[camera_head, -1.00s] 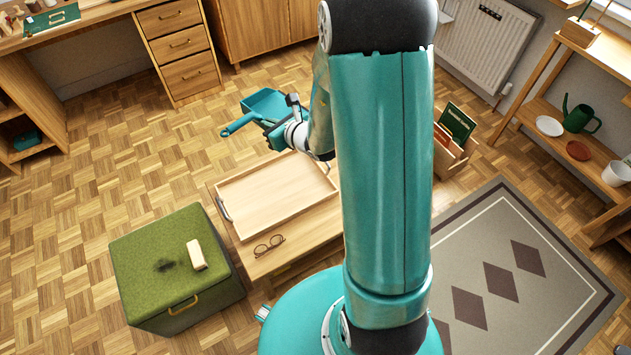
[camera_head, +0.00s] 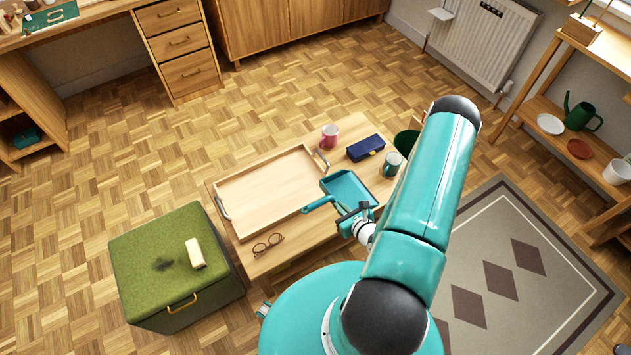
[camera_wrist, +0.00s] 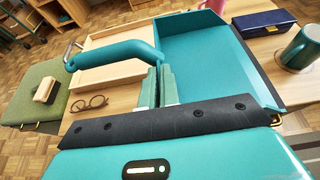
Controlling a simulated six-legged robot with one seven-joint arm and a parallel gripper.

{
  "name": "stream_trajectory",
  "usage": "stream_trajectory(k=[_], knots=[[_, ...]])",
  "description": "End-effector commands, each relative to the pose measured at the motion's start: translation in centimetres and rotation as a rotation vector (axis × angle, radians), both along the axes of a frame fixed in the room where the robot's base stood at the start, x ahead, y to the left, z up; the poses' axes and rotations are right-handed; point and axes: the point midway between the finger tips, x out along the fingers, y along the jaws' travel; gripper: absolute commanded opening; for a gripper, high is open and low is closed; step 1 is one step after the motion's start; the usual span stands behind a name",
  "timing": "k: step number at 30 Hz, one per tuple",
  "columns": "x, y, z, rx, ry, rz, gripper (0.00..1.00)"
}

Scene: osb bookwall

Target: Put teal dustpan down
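The teal dustpan (camera_head: 349,186) is over the right part of the low wooden table (camera_head: 290,257) in the head view, just right of the wooden tray. Its handle (camera_head: 318,204) points left toward the tray's right edge. My gripper (camera_head: 354,214) is at the dustpan's near side. In the wrist view, my gripper's fingers (camera_wrist: 158,88) are close together on the dustpan where handle (camera_wrist: 115,50) and pan (camera_wrist: 205,55) meet. The pan opens upward and looks about level. I cannot tell whether its underside touches the table.
The wooden tray (camera_head: 268,190) lies empty, with glasses (camera_head: 267,245) in front. Behind the dustpan are a pink mug (camera_head: 329,136), a navy case (camera_head: 365,148) and a green mug (camera_head: 392,164). A green storage stool (camera_head: 150,245) with a pale block (camera_head: 195,254) stands left.

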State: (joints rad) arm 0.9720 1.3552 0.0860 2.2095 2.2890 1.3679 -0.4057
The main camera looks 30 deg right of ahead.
Motion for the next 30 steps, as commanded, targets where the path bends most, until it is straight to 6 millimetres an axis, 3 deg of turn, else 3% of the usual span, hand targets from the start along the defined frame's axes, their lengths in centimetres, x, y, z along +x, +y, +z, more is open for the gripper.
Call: stream_trajectory(k=[5,16,22,30], knots=[[0.4,-1.3,-1.1,-0.004,-0.003,-0.011,0.00],[5.1,-7.8,-4.7,-0.006,-0.001,-0.009,0.00],[6.7,-10.0,-8.4,-0.003,0.000,-0.009,0.00],[7.7,-11.5,-10.6,-0.002,0.001,-0.009,0.00]])
